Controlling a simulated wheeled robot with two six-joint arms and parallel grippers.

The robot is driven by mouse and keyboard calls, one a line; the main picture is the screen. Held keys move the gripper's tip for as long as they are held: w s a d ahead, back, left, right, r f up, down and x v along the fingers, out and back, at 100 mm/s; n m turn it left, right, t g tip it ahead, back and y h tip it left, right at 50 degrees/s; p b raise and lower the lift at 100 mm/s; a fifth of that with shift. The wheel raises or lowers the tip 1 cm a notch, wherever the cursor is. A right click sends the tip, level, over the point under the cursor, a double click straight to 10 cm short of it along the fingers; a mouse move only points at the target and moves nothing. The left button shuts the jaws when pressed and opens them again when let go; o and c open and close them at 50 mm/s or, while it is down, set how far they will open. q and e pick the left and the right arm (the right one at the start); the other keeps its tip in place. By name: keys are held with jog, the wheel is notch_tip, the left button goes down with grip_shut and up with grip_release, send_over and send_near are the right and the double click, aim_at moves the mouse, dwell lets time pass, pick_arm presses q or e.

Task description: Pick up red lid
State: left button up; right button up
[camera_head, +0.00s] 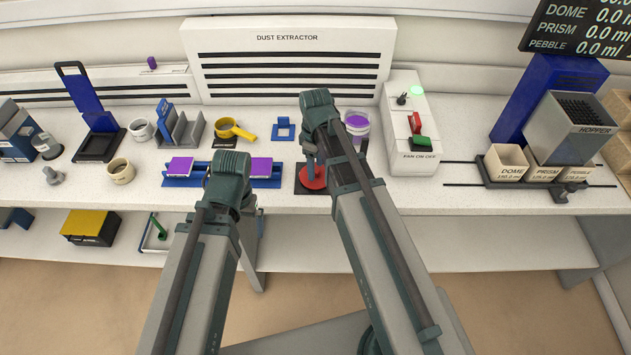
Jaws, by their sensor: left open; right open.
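The red lid (314,180) is a round red disc on a dark square pad (299,188) near the bench's front edge, in the middle of the head view. My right gripper (311,161) is over the lid, open and pointing down. It and its arm hide part of the lid, and I cannot tell whether the fingers touch it. My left gripper (208,184) is open at the blue rack (182,182) with purple-topped blocks. Its own wrist hides most of its fingers.
A clear jar with purple contents (357,123) stands behind my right arm. A yellow-handled cup (229,129) and a blue frame (284,129) lie behind the rack. The fan switch box (411,130) and hopper (570,128) stand to the right.

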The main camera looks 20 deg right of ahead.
jog(key=shift+f, duration=0.7)
pick_arm(q)
jog(key=shift+f, duration=0.6)
pick_arm(e)
jog(key=shift+r, duration=0.1)
grip_shut()
pick_arm(q)
jog(key=shift+r, duration=0.2)
pick_arm(e)
jog(key=shift+r, duration=0.15)
